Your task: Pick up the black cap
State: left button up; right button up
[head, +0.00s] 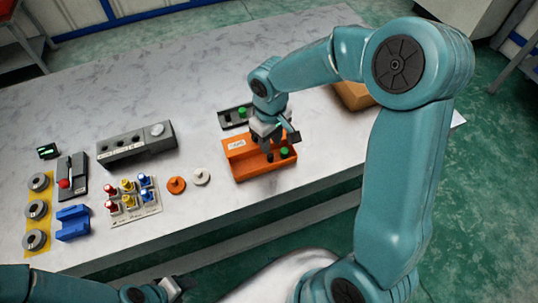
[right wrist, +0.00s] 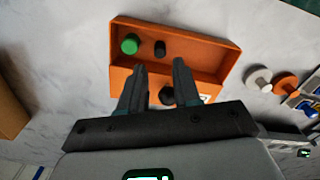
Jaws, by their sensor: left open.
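An orange tray (head: 238,171) stands on the table and also shows in the right wrist view (right wrist: 222,75). In that view a small black cap (right wrist: 160,48) sits inside it beside a green cap (right wrist: 130,44). A second dark round piece (right wrist: 166,95) shows between my right fingers, partly hidden. I cannot tell which dark piece is the one named. My right gripper (right wrist: 160,66) is over the tray with its fingers apart, and no grip on anything shows. My left gripper (head: 173,289) is open at the bottom of the head view, off the table's front edge.
A dark tray (head: 227,121) with a green piece stands behind the orange tray. A white disc (head: 201,177) and an orange disc (head: 177,185) lie to its left. A button panel (head: 135,205), a grey block (head: 130,148) and a blue holder (head: 73,222) stand further left.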

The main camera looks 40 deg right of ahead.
aim_at(271, 155)
notch_tip(271, 155, down, 7)
jog(key=shift+r, duration=0.2)
grip_shut()
